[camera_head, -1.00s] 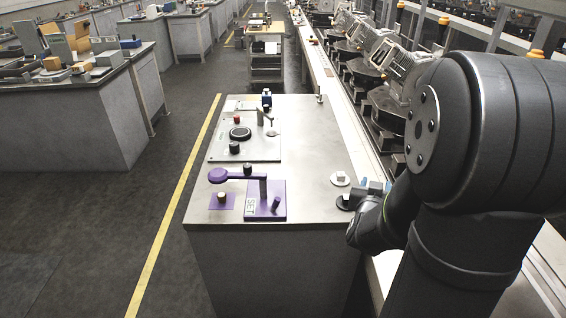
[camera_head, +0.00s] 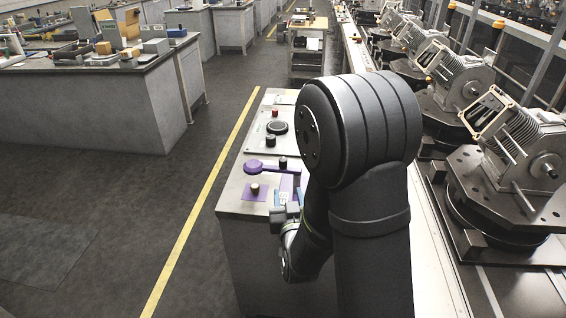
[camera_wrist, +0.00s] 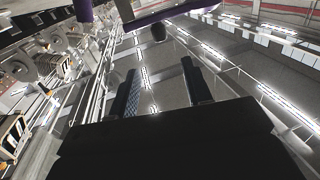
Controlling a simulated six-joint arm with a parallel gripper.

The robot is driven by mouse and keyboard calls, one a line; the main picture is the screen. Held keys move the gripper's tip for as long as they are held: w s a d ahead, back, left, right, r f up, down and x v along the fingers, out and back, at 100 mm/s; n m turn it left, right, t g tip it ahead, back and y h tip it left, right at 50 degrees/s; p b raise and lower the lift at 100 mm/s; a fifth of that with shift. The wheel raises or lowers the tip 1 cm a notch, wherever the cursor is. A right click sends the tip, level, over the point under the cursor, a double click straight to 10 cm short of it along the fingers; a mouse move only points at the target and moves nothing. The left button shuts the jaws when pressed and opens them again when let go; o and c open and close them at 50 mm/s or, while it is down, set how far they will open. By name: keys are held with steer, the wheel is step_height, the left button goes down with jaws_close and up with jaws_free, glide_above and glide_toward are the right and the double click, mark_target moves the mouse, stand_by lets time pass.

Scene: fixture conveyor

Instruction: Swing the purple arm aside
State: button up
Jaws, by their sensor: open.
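The purple arm (camera_head: 268,169) lies level, with its round paddle end to the left and its post at the right, on the near end of the bench. Below the paddle, a tan peg (camera_head: 254,189) stands on a small purple pad (camera_head: 247,196). The arm's purple base plate (camera_head: 285,187) is partly hidden by my arm and gripper. My gripper (camera_head: 284,212) is low at the bench's near edge, in front of the base plate. In the wrist view, its two dark fingers (camera_wrist: 160,66) are apart and empty, with the purple arm (camera_wrist: 178,13) beyond and above their tips.
A grey panel (camera_head: 260,141) with a black dial (camera_head: 277,127) and a red button lies farther back on the bench. My own arm covers the bench's right side. The conveyor (camera_head: 425,255) with motor fixtures runs at right. The aisle floor at left is clear.

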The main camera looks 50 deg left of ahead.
mark_target(283, 165)
steer(key=x, duration=1.5)
steer(key=shift+w+a, duration=0.15)
steer(key=shift+a, duration=0.05)
jaws_close()
